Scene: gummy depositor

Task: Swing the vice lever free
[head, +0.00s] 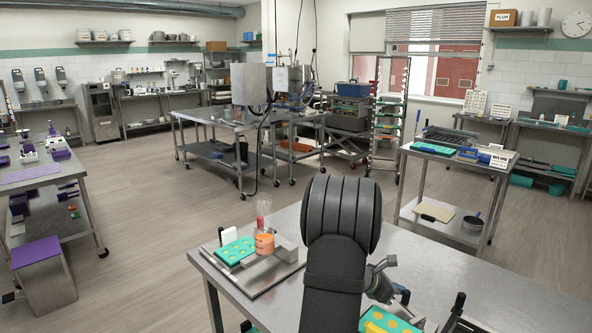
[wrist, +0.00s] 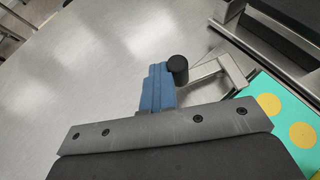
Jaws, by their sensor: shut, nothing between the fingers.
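My gripper (wrist: 157,88) shows in the wrist view as blue fingers closed together beyond a grey plate, with nothing between them. A black knob (wrist: 178,68) stands at the right of the fingertips, very close; I cannot tell whether they touch. A bent metal piece (wrist: 212,68) lies right behind the knob; it looks like part of the vice lever. In the head view my gripper (head: 402,295) is low over the near table, partly hidden by my arm. A teal mould with yellow cavities (head: 388,321) lies beside it and also shows at the right of the wrist view (wrist: 284,108).
The steel table (head: 440,265) is bare left of the fingers in the wrist view. Dark bars and a metal rail (wrist: 265,45) stand at the upper right there. In the head view a tray (head: 285,277) holds another teal mould (head: 236,251) and an orange cup (head: 265,243).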

